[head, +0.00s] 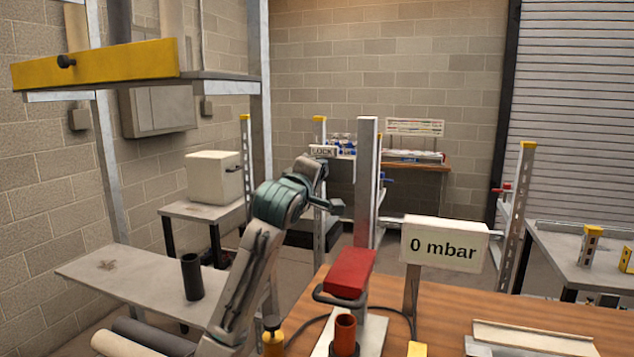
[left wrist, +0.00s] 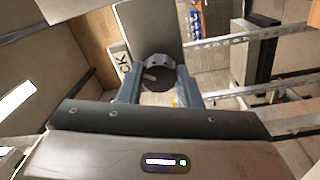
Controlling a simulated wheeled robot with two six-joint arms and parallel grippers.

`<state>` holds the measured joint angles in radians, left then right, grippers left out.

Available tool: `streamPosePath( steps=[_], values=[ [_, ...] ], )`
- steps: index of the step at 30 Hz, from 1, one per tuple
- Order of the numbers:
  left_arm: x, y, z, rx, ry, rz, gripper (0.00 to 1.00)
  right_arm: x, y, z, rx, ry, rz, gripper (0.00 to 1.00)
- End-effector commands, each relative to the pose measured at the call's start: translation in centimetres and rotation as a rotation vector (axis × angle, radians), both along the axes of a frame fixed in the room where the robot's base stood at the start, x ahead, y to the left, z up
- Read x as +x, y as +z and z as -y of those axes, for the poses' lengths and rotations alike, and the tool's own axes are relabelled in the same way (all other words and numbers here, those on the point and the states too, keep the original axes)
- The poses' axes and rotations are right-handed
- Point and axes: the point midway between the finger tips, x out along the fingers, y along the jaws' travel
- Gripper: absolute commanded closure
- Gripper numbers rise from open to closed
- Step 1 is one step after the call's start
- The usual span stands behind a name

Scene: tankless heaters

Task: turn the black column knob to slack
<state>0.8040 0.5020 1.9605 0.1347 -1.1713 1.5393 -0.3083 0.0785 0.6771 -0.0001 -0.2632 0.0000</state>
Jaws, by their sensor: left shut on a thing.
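The black column knob (left wrist: 158,70) shows in the left wrist view, round and dark with a small pale mark on its face. It sits against a grey column (left wrist: 147,28). My left gripper (left wrist: 159,90) is shut on the knob, one finger on each side of it. In the head view my left arm reaches up beside the tall grey column (head: 367,170); the knob and fingertips cannot be made out there. A small white sign (head: 322,151) is beside the wrist; in the left wrist view the sign (left wrist: 122,64) shows only "CK". My right gripper is not in view.
A display (head: 445,244) reads "0 mbar" above the wooden table (head: 480,305). A red block (head: 348,273) and an orange-brown cylinder (head: 345,333) stand at the table's near left. A black cylinder (head: 192,277) stands on the grey bench (head: 130,275).

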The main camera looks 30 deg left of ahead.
Motion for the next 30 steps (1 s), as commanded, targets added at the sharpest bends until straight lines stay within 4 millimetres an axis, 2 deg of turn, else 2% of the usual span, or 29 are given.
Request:
streamPosePath(
  steps=[5, 9, 16, 30],
  values=[
    [0.0, -0.2, 0.0, -0.132, 0.001, 0.033, 0.91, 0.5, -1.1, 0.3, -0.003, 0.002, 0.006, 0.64],
    [0.0, -0.2, 0.0, -0.215, 0.0, 0.052, 0.91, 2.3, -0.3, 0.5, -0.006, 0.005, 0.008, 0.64],
    [0.0, -0.1, 0.0, -0.299, 0.0, 0.073, 0.91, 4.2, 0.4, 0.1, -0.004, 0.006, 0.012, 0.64],
    [0.0, 0.0, 0.0, -0.334, 0.0, 0.079, 0.91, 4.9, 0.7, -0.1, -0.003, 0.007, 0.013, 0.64]
  ],
)
